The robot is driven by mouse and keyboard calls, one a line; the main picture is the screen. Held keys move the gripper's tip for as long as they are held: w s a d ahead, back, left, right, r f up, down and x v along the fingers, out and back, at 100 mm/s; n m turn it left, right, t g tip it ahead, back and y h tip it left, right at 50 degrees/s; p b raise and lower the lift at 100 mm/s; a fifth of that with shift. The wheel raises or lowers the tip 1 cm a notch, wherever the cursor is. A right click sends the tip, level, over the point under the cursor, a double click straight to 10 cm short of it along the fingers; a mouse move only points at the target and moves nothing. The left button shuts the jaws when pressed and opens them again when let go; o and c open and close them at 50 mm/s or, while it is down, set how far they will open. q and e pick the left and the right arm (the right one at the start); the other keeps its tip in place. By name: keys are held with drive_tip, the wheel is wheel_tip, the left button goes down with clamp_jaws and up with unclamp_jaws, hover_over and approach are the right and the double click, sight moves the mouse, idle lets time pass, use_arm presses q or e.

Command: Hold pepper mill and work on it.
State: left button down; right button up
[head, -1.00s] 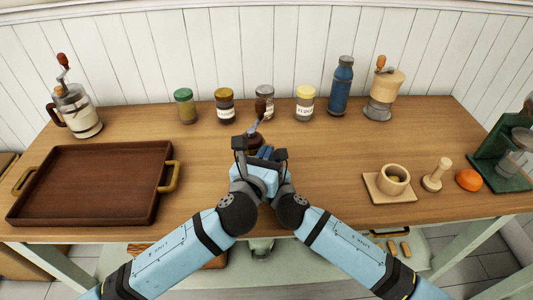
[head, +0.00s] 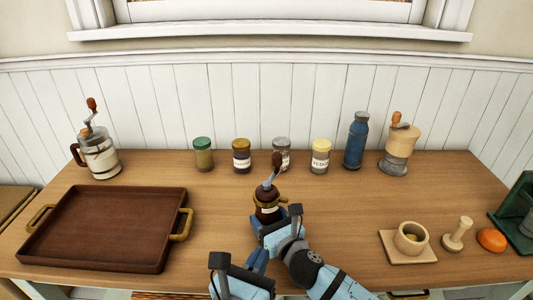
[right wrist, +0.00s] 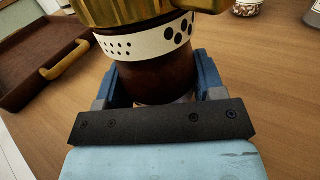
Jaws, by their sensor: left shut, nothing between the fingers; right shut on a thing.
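The pepper mill (head: 267,213) is dark brown with a pale band, a brass-coloured collar and a crank with a brown knob on top. It stands upright near the middle of the table. My right gripper (head: 268,228) is shut on its lower body. In the right wrist view, the blue fingers sit on both sides of the mill's brown body (right wrist: 156,75), below a white band with black dots. Its top is cut off there. My left gripper (head: 257,262) is lower in the head view, nearer the table's front edge, shut and empty, apart from the mill.
A brown tray (head: 105,262) lies left. A glass grinder (head: 100,155), several jars (head: 203,155), a blue bottle (head: 356,142) and a beige grinder (head: 400,148) line the back. A mortar (head: 410,238), pestle (head: 457,234), orange item (head: 491,240) and green stand (head: 515,215) are right.

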drive_tip(key=shift+f, duration=0.1)
drive_tip(key=o, duration=1.3)
drive_tip(key=shift+o, duration=0.2)
